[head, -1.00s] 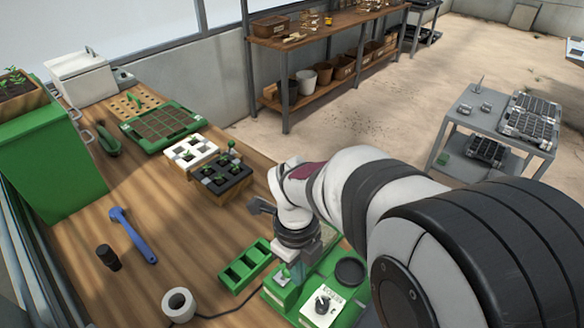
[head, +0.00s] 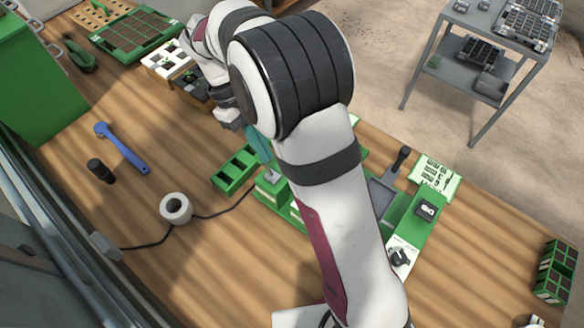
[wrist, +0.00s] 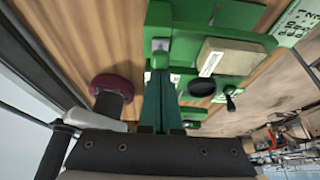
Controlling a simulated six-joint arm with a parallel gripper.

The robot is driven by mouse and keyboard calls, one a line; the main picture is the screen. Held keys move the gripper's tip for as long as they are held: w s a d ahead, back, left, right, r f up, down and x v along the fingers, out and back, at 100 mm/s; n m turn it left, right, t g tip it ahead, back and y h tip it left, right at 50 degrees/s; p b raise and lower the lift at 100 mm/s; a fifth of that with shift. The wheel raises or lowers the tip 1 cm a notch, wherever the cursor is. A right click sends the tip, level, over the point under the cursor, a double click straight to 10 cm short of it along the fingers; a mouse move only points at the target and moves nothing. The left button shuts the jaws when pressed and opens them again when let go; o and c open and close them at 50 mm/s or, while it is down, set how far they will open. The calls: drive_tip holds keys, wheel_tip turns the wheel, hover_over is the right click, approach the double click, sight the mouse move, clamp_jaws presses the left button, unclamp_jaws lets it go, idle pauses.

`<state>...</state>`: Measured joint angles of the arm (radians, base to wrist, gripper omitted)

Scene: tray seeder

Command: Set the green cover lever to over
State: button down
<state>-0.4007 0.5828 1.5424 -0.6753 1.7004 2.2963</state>
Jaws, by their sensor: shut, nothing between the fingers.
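My gripper (head: 262,155) has teal-green fingers, shut and empty. It hangs over the left end of the green seeder (head: 408,225). In the wrist view the fingertips (wrist: 160,76) point at the seeder's green body (wrist: 185,48), beside a small grey fitting (wrist: 160,44); I cannot tell whether they touch it. A black lever (wrist: 230,103) and a black round knob (wrist: 202,88) stand on the seeder in the wrist view. I cannot pick out the green cover lever for certain. My arm hides the middle of the seeder in the head view.
A pale labelled block (wrist: 232,57) lies on the seeder. Bare bench shows at front left.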

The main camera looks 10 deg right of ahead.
drive_tip(key=shift+w+a, duration=0.25)
drive_tip(key=shift+a, duration=0.1)
idle(0.3)
drive_tip(key=s+d+r, duration=0.2)
drive_tip(key=s+d, duration=0.1)
drive_tip(key=w+a+r, duration=0.5)
drive_tip(key=r, duration=0.1)
drive_tip(key=shift+r, duration=0.35)
drive_tip(key=shift+w, duration=0.1)
